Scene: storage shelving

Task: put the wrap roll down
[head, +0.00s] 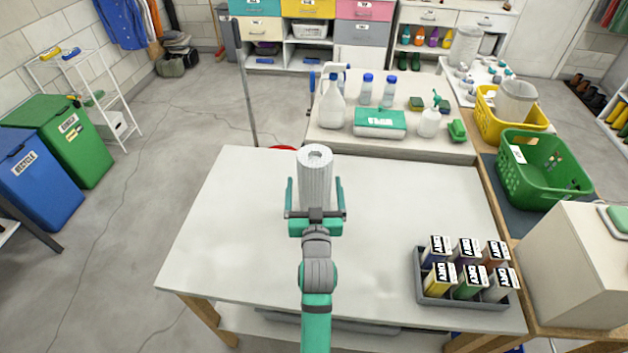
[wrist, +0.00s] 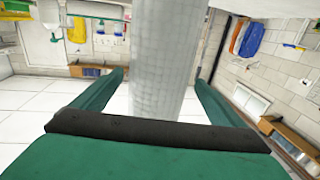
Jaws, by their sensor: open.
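The wrap roll (head: 315,176) is a pale grey-white cylinder with a hollow core. In the head view it stands upright over the near white table (head: 235,220), close to its back edge. My gripper (head: 315,192) is open, with one green finger on each side of the roll. In the wrist view the roll (wrist: 160,60) runs between the two fingers of my gripper (wrist: 158,85), with a gap on each side. The roll's lower end is partly hidden by my gripper in the head view, but it appears to rest on the table.
A grey tray of several labelled cartons (head: 466,277) sits at the table's front right. Behind stand spray bottles (head: 333,103) and a wipes box (head: 380,123). A green basket (head: 540,165) is at the right. The table's left and middle are clear.

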